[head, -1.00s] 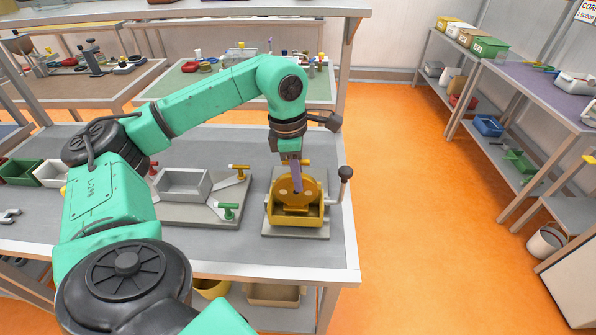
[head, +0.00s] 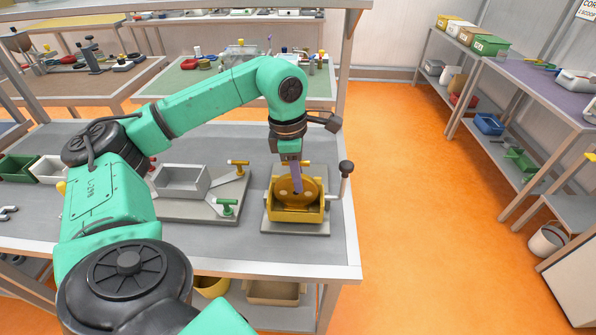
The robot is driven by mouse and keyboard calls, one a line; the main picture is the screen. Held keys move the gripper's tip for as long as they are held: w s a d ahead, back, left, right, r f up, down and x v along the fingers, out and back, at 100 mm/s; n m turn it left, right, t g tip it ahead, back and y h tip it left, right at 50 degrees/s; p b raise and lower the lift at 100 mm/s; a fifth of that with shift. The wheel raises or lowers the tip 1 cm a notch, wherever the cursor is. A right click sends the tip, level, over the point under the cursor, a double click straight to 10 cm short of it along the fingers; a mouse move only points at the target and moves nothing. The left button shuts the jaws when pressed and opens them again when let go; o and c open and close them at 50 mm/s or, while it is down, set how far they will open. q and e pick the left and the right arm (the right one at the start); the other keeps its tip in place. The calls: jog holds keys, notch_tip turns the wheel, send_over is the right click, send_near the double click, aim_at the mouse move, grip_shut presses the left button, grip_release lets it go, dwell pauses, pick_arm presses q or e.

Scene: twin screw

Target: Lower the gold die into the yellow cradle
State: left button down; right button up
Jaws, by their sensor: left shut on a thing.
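The gold die (head: 285,188) is a round disc-like piece at the yellow cradle (head: 296,215), on the right part of the workbench. My left gripper (head: 297,187) comes down from above and is shut on the die. The die's lower part is hidden behind the cradle's front wall, so I cannot tell whether it touches the bottom. The cradle is an open box on a grey base plate (head: 268,229). My right gripper is not in view.
Green and white bins stand at the far left. The bench front (head: 220,247) is clear.

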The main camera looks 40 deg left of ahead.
pick_arm(q)
jog(key=shift+f+b, duration=0.45)
jog(key=shift+f, duration=0.1)
jog(key=c, duration=0.7)
grip_release()
jog(key=r, duration=1)
jog(key=shift+s+a, duration=0.4)
jog(key=r+p, duration=0.4)
jog(key=shift+s+a+r, duration=0.1)
jog(key=shift+a, duration=0.1)
jog(key=shift+s+r, duration=0.15)
jog(key=shift+r, duration=0.15)
jog(key=shift+f, duration=0.1)
jog(key=shift+a, duration=0.1)
